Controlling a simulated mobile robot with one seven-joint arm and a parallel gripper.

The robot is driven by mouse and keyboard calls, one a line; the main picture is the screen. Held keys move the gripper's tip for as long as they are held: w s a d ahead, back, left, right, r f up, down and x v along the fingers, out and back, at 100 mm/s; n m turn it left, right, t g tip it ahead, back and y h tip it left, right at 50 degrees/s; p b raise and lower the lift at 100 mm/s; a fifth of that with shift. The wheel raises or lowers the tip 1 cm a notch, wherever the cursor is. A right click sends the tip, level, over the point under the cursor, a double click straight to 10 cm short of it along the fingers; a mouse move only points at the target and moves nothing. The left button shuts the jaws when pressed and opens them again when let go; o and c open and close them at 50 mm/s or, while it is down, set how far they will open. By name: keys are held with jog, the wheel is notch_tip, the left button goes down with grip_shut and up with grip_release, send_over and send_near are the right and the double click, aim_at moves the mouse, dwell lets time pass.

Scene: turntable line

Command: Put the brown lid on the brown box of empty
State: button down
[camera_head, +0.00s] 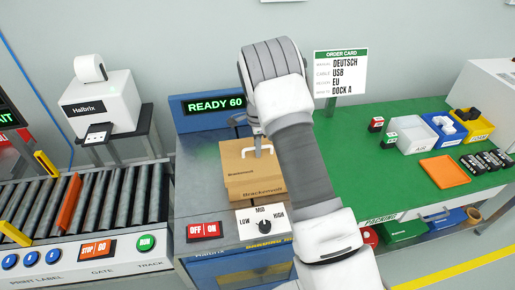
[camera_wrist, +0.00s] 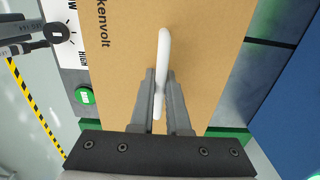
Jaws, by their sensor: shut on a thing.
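The brown box (camera_head: 258,189) stands on the blue and grey machine in the head view, its front printed with a brand name. The brown lid (camera_head: 235,158) is over its top and has a white handle (camera_head: 262,151). In the wrist view the lid (camera_wrist: 210,60) fills the middle, with the handle (camera_wrist: 163,50) standing up from it. My gripper (camera_wrist: 160,80) is shut on the handle; in the head view my gripper (camera_head: 259,130) is partly hidden by my arm. I cannot tell whether the lid is fully seated or slightly raised.
The machine display (camera_head: 214,103) reads READY 60. A knob panel (camera_head: 263,222) and an OFF/ON switch (camera_head: 204,231) are in front of the box. A roller conveyor (camera_head: 100,205) lies left. A green packing table (camera_head: 385,165) with bins and an orange tray (camera_head: 444,170) is right.

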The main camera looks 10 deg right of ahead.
jog(key=shift+f+b, duration=1)
jog(key=shift+f, duration=0.45)
dwell(0.5)
jog(key=c, duration=0.8)
grip_release()
